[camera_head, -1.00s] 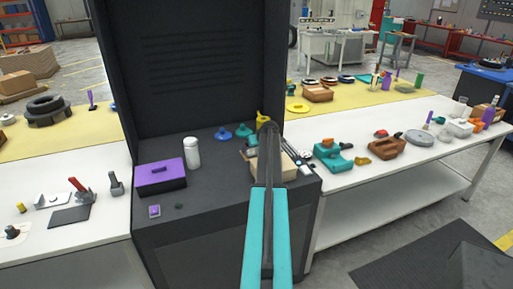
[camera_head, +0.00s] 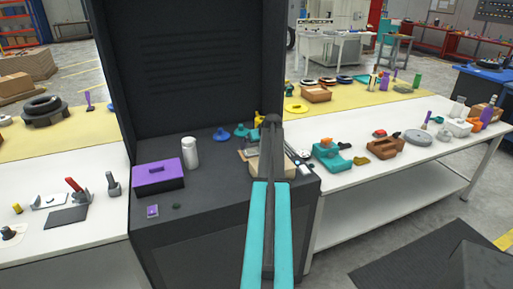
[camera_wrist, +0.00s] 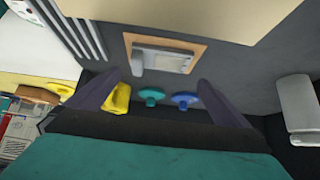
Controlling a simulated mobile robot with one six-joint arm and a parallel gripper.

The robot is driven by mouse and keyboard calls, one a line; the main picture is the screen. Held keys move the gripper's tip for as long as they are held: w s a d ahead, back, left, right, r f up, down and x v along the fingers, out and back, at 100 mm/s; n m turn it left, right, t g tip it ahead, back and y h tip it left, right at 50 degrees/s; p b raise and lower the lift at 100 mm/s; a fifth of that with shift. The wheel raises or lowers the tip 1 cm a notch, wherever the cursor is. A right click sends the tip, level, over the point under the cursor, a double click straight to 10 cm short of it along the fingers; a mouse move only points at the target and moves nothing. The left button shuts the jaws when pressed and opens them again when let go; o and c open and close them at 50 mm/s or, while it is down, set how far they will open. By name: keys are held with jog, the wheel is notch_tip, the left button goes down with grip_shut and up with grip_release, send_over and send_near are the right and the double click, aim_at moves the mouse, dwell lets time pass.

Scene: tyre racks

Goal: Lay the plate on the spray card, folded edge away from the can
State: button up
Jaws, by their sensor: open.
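The grey metal plate (camera_wrist: 172,62) lies on the tan spray card (camera_wrist: 201,46) in the wrist view. A raised strip shows along its left and upper sides; I cannot tell surely which is the folded edge. The can (camera_head: 190,152) is white and stands upright on the dark bench; in the wrist view it shows at the right edge (camera_wrist: 298,112), apart from the card. My gripper (camera_wrist: 160,78) is open and empty, its two fingers spread on either side below the plate. In the head view my arm hides most of the card (camera_head: 254,165) and the plate.
A purple-lidded box (camera_head: 158,175) stands left of the can. Blue (camera_wrist: 185,99), teal (camera_wrist: 151,96) and yellow (camera_wrist: 118,98) items stand near the card. A large beige surface (camera_wrist: 190,15) fills the top of the wrist view. A dark panel (camera_head: 190,70) rises behind the bench.

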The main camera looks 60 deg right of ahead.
jog(key=b+v, duration=0.1)
jog(key=v, duration=0.5)
dwell(0.7)
jog(key=shift+r, duration=0.2)
